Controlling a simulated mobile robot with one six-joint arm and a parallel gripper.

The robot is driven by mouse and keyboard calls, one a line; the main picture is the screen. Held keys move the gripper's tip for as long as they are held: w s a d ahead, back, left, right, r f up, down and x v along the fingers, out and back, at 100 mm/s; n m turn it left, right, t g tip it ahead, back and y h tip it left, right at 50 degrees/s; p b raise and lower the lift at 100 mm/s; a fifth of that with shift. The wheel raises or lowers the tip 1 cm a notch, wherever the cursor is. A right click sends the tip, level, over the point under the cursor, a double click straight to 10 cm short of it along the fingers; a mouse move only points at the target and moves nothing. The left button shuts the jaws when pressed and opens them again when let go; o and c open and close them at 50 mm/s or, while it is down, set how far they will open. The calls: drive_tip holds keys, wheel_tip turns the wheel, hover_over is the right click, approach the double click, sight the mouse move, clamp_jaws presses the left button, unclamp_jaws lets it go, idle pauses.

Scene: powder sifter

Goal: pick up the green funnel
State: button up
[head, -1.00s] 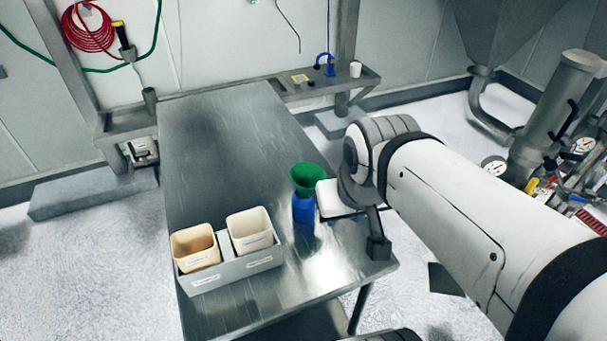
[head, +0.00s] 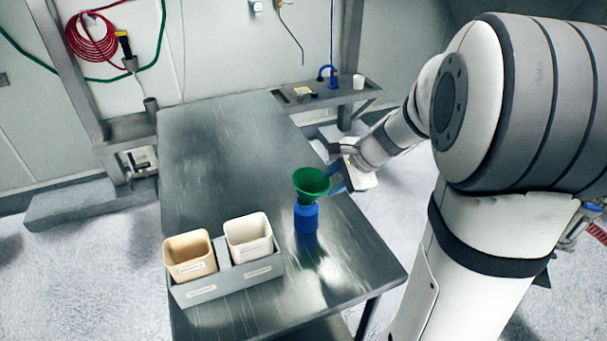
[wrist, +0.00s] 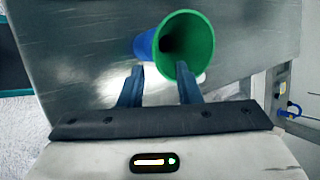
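The green funnel (head: 312,182) sits upright in the top of a blue bottle (head: 306,219) on the metal table (head: 215,150). My gripper (head: 337,178) is just right of the funnel, with its fingers pointing toward it. In the wrist view, the two fingers (wrist: 160,72) are apart with nothing clamped between them. The funnel (wrist: 206,42) shows its wide mouth just beyond the fingertips, nearer the right finger. I cannot tell whether a fingertip touches it. The bottle (wrist: 143,44) is partly hidden behind the funnel.
A grey holder (head: 232,278) with a tan bin (head: 190,262) and a white bin (head: 250,240) stands at the table's front left. A small shelf (head: 335,97) with a white cup (head: 358,81) is behind. The table's back half is clear.

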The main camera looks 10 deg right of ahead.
sight(306, 200)
drive_tip(key=x, duration=0.4)
drive_tip(key=p+x, duration=0.1)
drive_tip(key=x, duration=0.2)
drive_tip(key=shift+s+a+r, duration=0.1)
drive_tip(key=shift+a, duration=0.2)
drive_tip(key=shift+w+a+f, duration=0.15)
drive_tip(key=shift+w+f, duration=0.15)
drive_tip(key=shift+f, duration=0.15)
drive_tip(key=shift+c, duration=0.5)
clamp_jaws()
